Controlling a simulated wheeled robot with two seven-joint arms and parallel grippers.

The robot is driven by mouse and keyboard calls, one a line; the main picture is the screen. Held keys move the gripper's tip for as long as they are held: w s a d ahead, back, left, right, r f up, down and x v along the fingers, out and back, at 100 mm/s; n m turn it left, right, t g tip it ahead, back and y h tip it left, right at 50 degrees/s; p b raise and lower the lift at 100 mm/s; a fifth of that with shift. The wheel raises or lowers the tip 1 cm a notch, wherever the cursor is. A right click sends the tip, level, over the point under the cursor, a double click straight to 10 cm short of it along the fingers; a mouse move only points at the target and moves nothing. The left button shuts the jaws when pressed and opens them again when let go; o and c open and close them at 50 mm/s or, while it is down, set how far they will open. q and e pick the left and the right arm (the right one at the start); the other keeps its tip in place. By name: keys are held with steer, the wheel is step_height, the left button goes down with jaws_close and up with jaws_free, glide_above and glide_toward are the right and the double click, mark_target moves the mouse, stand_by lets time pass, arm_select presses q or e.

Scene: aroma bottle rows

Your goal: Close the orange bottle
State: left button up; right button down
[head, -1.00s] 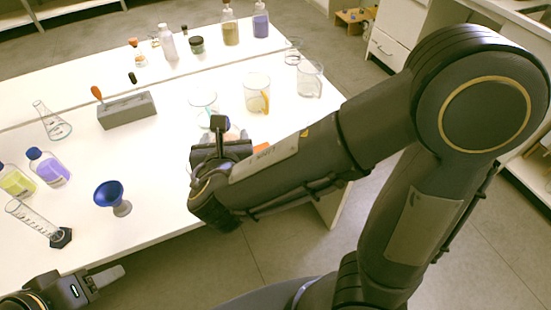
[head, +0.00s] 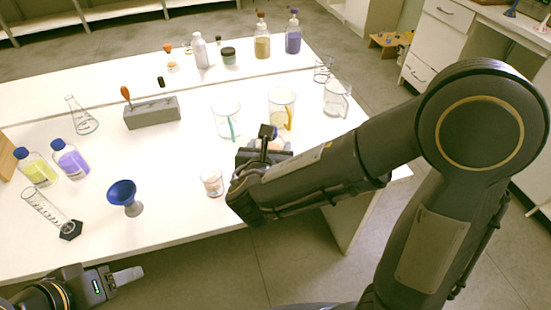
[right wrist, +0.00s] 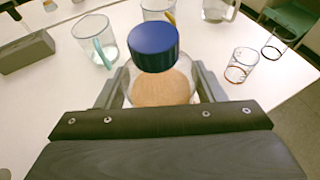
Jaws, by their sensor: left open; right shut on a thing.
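The orange bottle (right wrist: 160,88) is clear and round with orange contents. It stands between the fingers of my right gripper (right wrist: 158,92) in the right wrist view. A dark blue cap (right wrist: 153,47) shows directly over the bottle's top and hides its neck; I cannot tell whether it is seated. In the head view my right gripper (head: 262,165) is over the table's right part, and its body mostly hides the bottle. My left gripper (head: 125,277) is open and empty at the lower left, off the table's front edge.

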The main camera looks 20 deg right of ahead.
steer(key=w+d+f, duration=0.2)
steer(key=w+f, duration=0.3)
steer(key=shift+d+f+b, duration=0.2)
steer(key=shift+b, duration=0.25)
steer(key=shift+w+d+f+b, duration=0.1)
steer(key=shift+w+f+b, duration=0.1)
steer(key=shift+f, duration=0.8)
steer(key=shift+w+d+f+b, duration=0.1)
steer(key=shift+f+b, duration=0.1)
steer(key=shift+f, duration=0.8)
steer(key=shift+f, duration=0.2)
steer(key=shift+c, duration=1.8)
jaws_free()
